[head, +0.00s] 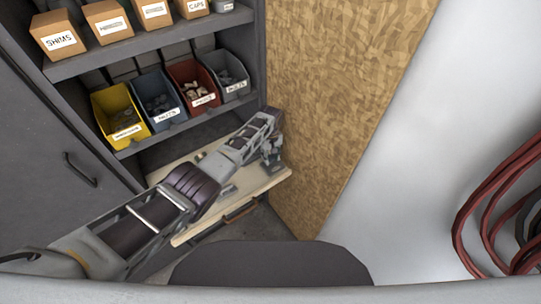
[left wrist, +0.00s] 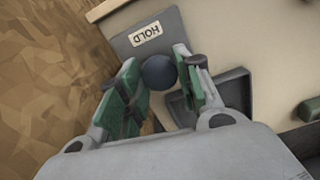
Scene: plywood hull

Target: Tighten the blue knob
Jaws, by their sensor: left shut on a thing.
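The blue knob (left wrist: 158,72) is a dark blue round ball in the left wrist view. It stands by a grey plate (left wrist: 128,42) with a label reading "HOLD". My left gripper (left wrist: 162,80) has its green-padded fingers on either side of the knob and is shut on it near the fingertips. In the head view my left gripper (head: 270,155) is at the far right end of a pale workboard (head: 262,183); I cannot make out the knob there. My right gripper is in neither view.
A dark open tray (left wrist: 182,108) lies beside the knob. A chipboard wall (head: 325,90) rises close to the right of my gripper. Shelves behind hold a yellow bin (head: 118,112), a red bin (head: 193,84), other bins and cardboard boxes. Red cables (head: 490,210) hang far right.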

